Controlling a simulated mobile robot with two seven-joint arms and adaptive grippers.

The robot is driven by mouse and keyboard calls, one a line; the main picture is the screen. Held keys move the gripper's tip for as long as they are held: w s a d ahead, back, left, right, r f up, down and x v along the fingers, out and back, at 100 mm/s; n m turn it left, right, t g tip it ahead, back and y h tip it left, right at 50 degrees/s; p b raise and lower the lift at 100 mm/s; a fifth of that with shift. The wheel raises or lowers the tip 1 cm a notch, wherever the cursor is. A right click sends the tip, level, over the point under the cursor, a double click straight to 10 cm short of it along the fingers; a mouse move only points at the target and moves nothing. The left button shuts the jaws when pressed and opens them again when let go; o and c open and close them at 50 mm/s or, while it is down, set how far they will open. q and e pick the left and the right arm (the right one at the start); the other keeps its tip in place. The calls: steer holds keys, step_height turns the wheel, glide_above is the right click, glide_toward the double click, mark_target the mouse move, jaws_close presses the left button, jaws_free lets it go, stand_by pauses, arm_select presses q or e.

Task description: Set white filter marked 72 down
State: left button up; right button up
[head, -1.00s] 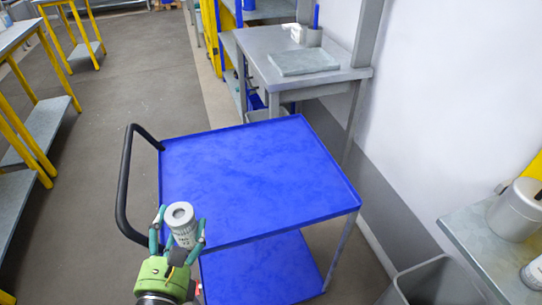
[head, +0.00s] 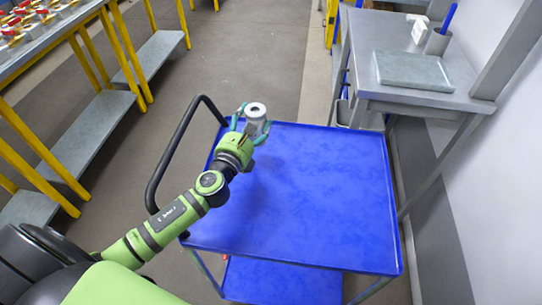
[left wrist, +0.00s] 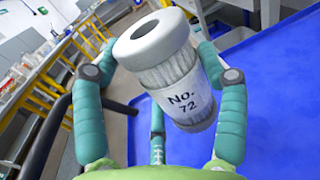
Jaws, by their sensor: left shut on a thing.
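The white filter (left wrist: 170,75) is a cylinder with a dark hole in its top and the label "No. 72", read in the left wrist view. It also shows in the head view (head: 256,112), at the far left corner of the blue cart. My left gripper (head: 250,122) has its teal fingers shut around the filter. In the left wrist view the filter is tilted between the fingers (left wrist: 160,100). The cart's blue top (head: 300,200) is bare. I cannot tell the gap between the filter and the cart top. My right gripper is not in view.
The cart's black handle (head: 170,160) curves along its left side. A grey workbench (head: 400,50) with a flat grey plate (head: 412,70) stands behind at the right. A yellow-legged table (head: 50,40) with red-topped items stands at the left. The cart top is free.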

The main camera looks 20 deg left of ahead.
mark_target(253, 140)
arm_select(q)
step_height(253, 140, down, 6)
steer(key=b, duration=0.2)
steer(key=shift+f+b, duration=0.1)
steer(key=shift+b, duration=0.25)
steer(key=shift+w+f, duration=0.1)
steer(key=shift+f, duration=0.2)
steer(key=shift+f+b, duration=0.2)
steer(key=shift+b, duration=0.1)
steer(key=o, duration=1.1)
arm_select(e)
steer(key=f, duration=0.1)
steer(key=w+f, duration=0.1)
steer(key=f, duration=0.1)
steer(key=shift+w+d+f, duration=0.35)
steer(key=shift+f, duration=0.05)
arm_select(q)
steer(key=shift+o, duration=0.2)
steer(key=shift+r, duration=0.1)
